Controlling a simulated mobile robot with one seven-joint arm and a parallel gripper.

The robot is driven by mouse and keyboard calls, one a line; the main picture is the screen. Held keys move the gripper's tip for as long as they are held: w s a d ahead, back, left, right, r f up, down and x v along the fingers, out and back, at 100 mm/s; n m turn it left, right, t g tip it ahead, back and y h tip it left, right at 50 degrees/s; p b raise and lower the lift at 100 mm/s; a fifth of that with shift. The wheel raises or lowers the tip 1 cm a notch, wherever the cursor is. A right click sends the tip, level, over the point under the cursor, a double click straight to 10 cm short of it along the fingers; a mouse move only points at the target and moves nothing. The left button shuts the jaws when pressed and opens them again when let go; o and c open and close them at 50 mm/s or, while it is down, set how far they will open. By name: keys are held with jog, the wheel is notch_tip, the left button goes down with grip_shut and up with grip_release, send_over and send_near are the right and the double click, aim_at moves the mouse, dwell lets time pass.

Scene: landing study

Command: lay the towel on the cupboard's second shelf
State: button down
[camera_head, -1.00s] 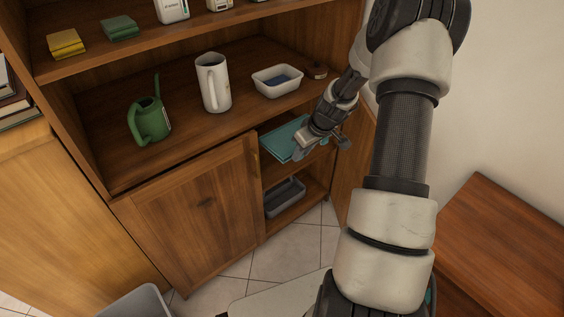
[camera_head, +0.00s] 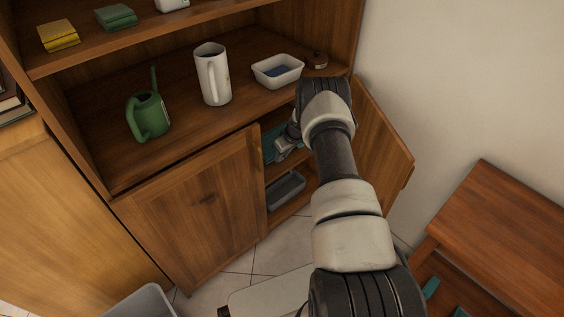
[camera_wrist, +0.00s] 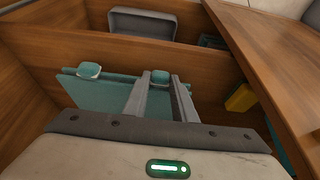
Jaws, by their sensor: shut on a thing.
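The towel (camera_head: 270,148) is a flat, folded teal cloth inside the open right side of the wooden cupboard (camera_head: 190,215). It lies above the lower level that holds a grey bin. My gripper (camera_head: 290,143) is shut on the towel and reaches in through the open doorway, partly hidden by my arm. The wrist view shows the towel (camera_wrist: 105,92) spread flat in front of my gripper (camera_wrist: 160,88), with wooden boards around it. I cannot tell whether the towel touches the shelf under it.
The cupboard's right door (camera_head: 385,140) stands open beside my arm; the left door is shut. The grey bin (camera_head: 286,190) sits below. A watering can (camera_head: 148,115), white pitcher (camera_head: 214,75) and white tub (camera_head: 278,70) stand on the shelf above. A wooden table (camera_head: 505,220) is at right.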

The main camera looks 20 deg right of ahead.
jog(key=shift+f+b, duration=0.45)
jog(key=shift+f, duration=1.35)
jog(key=shift+f, duration=0.1)
jog(key=c, duration=1.5)
grip_release()
jog(key=shift+o, duration=0.2)
jog(key=p+v, duration=0.3)
jog(key=v, duration=0.9)
jog(key=shift+w, duration=0.1)
